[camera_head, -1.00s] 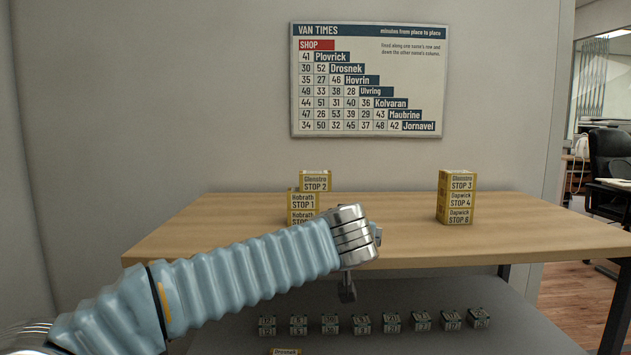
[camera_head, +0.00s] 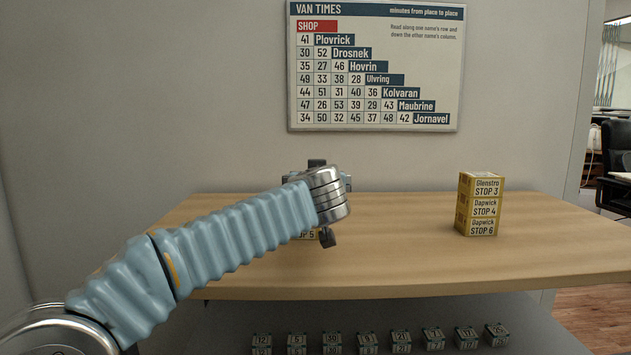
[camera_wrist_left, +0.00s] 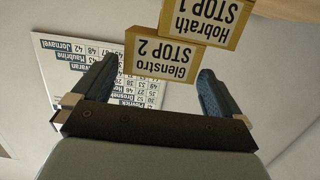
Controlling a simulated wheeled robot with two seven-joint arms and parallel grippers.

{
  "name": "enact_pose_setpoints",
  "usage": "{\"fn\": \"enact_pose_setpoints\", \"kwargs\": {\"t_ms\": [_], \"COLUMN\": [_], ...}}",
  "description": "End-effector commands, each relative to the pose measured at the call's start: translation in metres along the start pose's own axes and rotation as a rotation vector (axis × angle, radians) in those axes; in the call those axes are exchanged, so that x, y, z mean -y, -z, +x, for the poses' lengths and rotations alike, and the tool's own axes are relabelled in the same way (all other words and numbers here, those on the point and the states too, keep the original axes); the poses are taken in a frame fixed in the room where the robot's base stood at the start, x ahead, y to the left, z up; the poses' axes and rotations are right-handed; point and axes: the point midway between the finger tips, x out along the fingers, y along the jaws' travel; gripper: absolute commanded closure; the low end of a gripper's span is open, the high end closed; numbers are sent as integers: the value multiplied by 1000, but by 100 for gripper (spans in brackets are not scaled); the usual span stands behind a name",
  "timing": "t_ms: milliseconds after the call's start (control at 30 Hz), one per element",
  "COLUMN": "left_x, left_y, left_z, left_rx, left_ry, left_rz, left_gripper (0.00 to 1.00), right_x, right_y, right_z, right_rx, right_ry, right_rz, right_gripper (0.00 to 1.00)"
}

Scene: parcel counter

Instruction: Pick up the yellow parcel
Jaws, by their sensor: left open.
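Several yellow parcels with white labels stand in two stacks on the wooden counter. In the wrist view, the top parcel of the left stack, Glenstro STOP 2 (camera_wrist_left: 160,60), appears upside down between the fingers of my left gripper (camera_wrist_left: 157,68). The gripper is open, and a gap shows on each side of the parcel. The Hobrath STOP 1 parcel (camera_wrist_left: 203,20) lies beneath it. In the head view, my left gripper (camera_head: 317,178) and wrist hide most of this stack; only a bottom label ending in 5 (camera_head: 308,236) shows. My right gripper is not in view.
The right stack has three yellow parcels: Glenstro STOP 3 (camera_head: 484,186), Dapwick STOP 4 (camera_head: 483,208) and Dapwick STOP 6 (camera_head: 482,227). The counter (camera_head: 400,262) is bare between the stacks. Small numbered boxes (camera_head: 366,342) line up below. A van times chart (camera_head: 375,65) hangs behind.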

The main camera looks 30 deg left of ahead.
Motion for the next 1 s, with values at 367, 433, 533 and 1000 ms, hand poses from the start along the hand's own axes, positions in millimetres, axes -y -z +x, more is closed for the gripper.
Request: {"fn": "enact_pose_setpoints", "kwargs": {"t_ms": [367, 433, 533, 1000], "left_x": [0, 0, 0, 0], "left_y": [7, 6, 5, 4], "left_z": [47, 55, 62, 62], "left_rx": [3, 3, 1, 1], "left_ry": [2, 0, 1, 0], "left_rz": [2, 2, 1, 1], "left_gripper": [0, 0, 0, 41], "right_x": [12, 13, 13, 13], "right_y": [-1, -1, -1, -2], "right_z": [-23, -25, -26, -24], "right_rx": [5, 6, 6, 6], "right_ry": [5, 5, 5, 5], "right_rz": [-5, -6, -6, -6], "right_gripper": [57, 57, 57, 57]}}
